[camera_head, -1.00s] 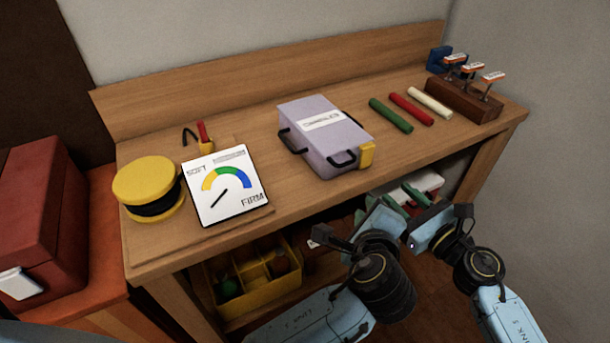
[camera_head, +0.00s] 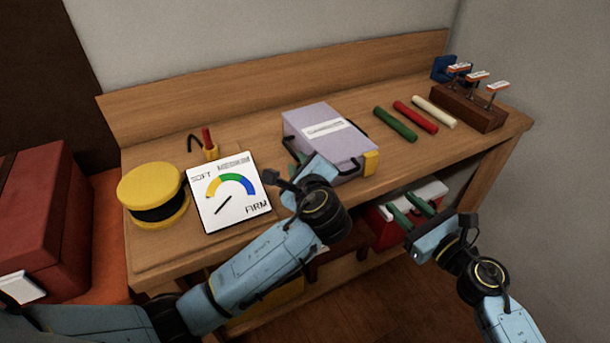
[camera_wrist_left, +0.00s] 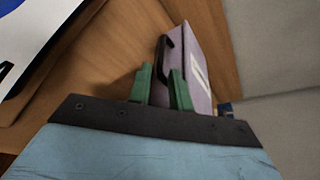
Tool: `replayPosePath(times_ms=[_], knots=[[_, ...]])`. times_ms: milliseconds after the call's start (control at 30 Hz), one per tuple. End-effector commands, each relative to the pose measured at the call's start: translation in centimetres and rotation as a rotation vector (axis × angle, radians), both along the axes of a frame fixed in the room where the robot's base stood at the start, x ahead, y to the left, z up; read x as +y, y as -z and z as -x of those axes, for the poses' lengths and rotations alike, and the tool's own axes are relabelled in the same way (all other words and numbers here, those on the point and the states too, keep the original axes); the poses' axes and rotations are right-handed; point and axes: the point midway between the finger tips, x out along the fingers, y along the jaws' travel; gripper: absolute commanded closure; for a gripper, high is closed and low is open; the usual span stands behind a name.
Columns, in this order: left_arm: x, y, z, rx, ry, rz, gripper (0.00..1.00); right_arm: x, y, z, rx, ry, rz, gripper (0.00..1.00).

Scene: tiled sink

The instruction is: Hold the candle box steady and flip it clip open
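The candle box (camera_head: 318,118) is a lavender case with a white label, lying on the wooden bench. A yellow clip (camera_head: 371,163) is at its front right corner, beside a black front handle (camera_head: 350,167). My left gripper (camera_head: 299,158) is at the box's left end. In the left wrist view, its green fingers (camera_wrist_left: 162,84) are apart, with the box's black side handle (camera_wrist_left: 163,55) in line with the gap; whether they touch it cannot be told. My right gripper (camera_head: 411,211) is open and empty, below and right of the box, in front of the bench.
A gauge card (camera_head: 228,193) and a yellow-black round object (camera_head: 152,194) are left of the box. Green, red and cream sticks (camera_head: 415,117) lie to its right, before a wooden stamp holder (camera_head: 466,107). A red-and-white case (camera_head: 389,232) sits below the bench top.

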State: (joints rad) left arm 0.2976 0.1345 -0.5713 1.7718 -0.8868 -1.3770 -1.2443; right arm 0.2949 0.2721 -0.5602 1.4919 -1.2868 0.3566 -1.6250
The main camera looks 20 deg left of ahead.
Motion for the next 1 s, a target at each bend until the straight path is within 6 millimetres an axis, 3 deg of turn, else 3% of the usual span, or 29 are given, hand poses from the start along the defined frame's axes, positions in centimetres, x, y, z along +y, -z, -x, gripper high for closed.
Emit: replayPosePath(times_ms=[300, 667, 867, 1000], knots=[[2.3, 1.2, -3.3, 0.0, 0.0, -0.001, 0.79, 0.0, 0.0, 0.0, 0.0, 0.0, 0.0, 0.64], [2.6, 1.4, -3.8, 0.0, 0.001, 0.0, 0.79, 0.0, 0.0, 0.0, 0.0, 0.0, 0.0, 0.64], [2.5, 1.4, -3.8, 0.0, 0.001, 0.001, 1.0, 0.0, 0.0, 0.0, 0.0, 0.0, 0.0, 0.64], [2.5, 1.4, -3.7, 0.001, 0.002, 0.0, 1.0, 0.0, 0.0, 0.0, 0.0, 0.0, 0.0, 0.64]])
